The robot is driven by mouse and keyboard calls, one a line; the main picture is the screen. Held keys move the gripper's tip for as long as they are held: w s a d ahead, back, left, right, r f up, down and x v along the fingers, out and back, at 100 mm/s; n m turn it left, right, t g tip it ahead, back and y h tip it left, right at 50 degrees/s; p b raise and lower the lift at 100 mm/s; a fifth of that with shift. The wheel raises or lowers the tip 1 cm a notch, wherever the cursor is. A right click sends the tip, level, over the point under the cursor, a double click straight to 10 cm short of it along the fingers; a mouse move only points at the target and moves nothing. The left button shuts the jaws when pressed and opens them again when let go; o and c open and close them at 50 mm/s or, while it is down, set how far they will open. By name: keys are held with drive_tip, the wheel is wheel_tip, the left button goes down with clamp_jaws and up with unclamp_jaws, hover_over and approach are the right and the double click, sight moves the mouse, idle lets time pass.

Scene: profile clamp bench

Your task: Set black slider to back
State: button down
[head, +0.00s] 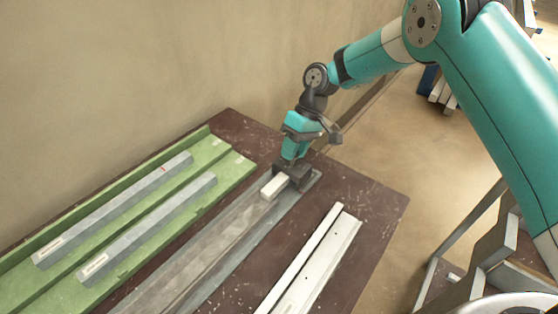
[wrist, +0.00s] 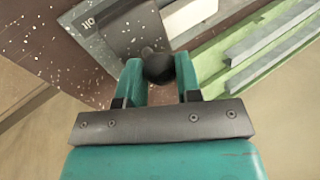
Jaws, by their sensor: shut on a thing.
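The black slider (head: 298,176) is a dark block on the long grey rail (head: 205,250), near the rail's far end in the head view. A white block (head: 273,187) sits on the rail directly beside it, on the near side. My gripper (head: 291,160) is above the slider, with its fingers pointing down. In the wrist view my gripper (wrist: 159,80) is shut on the slider's round black knob (wrist: 159,67), one teal finger on each side. The fingers and arm hide part of the slider in the head view. A mark reading 110 (wrist: 89,22) shows beside the slider.
A green tray (head: 235,170) with two grey bars (head: 150,225) lies to the left. White profiles (head: 315,265) lie to the right on the dark brown bench (head: 375,205). A wall stands behind the bench on the left. The bench's far edge is close to the gripper.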

drive_tip(key=shift+w+d, duration=0.55)
drive_tip(key=shift+w, duration=0.05)
drive_tip(key=c, duration=0.8)
unclamp_jaws()
drive_tip(key=shift+w+d, duration=0.1)
drive_tip(key=shift+d, duration=0.05)
drive_tip(key=shift+r, duration=0.3)
drive_tip(key=p+v, duration=0.9)
drive_tip(key=v, duration=0.7)
drive_tip(key=shift+w+d+r, duration=0.1)
drive_tip(key=shift+r, duration=0.25)
